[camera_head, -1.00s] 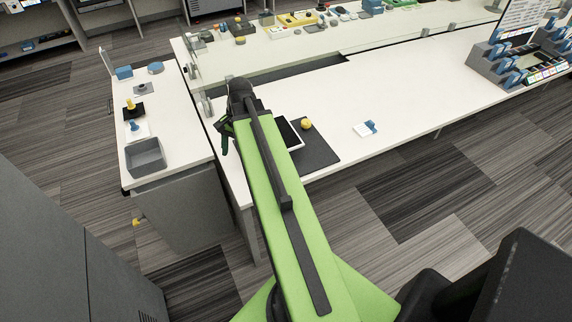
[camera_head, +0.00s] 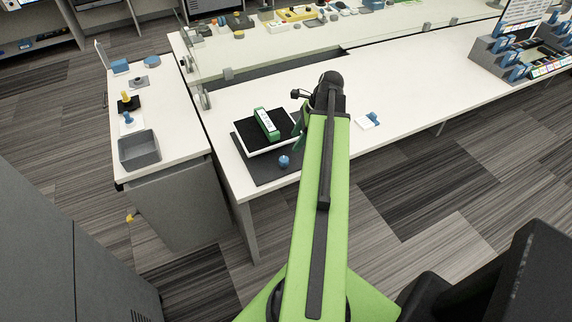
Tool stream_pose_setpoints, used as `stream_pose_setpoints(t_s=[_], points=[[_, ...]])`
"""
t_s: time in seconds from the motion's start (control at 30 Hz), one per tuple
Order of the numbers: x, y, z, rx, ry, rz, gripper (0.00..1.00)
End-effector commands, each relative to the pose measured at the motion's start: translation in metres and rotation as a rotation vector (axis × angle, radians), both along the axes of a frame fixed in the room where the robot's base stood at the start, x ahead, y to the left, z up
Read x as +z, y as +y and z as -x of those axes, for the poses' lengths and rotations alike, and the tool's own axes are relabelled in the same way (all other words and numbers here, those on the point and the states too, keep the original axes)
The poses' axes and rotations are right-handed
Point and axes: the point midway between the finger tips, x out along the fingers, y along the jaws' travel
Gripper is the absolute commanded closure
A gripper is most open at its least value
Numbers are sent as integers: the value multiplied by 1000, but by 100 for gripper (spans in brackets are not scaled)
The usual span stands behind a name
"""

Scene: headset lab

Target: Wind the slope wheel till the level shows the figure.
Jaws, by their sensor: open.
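A green level (camera_head: 267,123) with a pale face lies on a tilting table with a black top and white edge (camera_head: 259,149). The figure on it is too small to read. A small blue knob (camera_head: 284,161) stands at the table's front side on a dark mat (camera_head: 262,176); it may be the slope wheel. My gripper (camera_head: 298,140) is open, hanging just right of the table, above and right of the blue knob, and apart from that knob. My arm partly covers the gripper and the mat's right part.
A white card with a blue piece (camera_head: 368,121) lies right of my arm. A side bench at left holds a grey bin (camera_head: 139,149) and a yellow knob on a black base (camera_head: 128,102). Grey racks (camera_head: 520,55) stand at far right. The white worktop (camera_head: 410,85) between is mostly clear.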

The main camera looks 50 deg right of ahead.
Motion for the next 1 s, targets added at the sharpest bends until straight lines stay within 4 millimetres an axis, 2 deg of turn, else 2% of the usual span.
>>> stream_pose_setpoints(t_s=[0.03, 0.2, 0.4, 0.6, 0.87, 1.0], points=[[-22, 4, -3, 2, 0, 0, 43], [-58, 14, -14, 3, 0, 0, 43], [-88, 24, -24, 3, -1, 1, 43], [-99, 29, -29, 2, -1, 1, 43], [-98, 29, -30, 2, -1, 1, 43], [-98, 29, -30, 3, -1, 1, 59]])
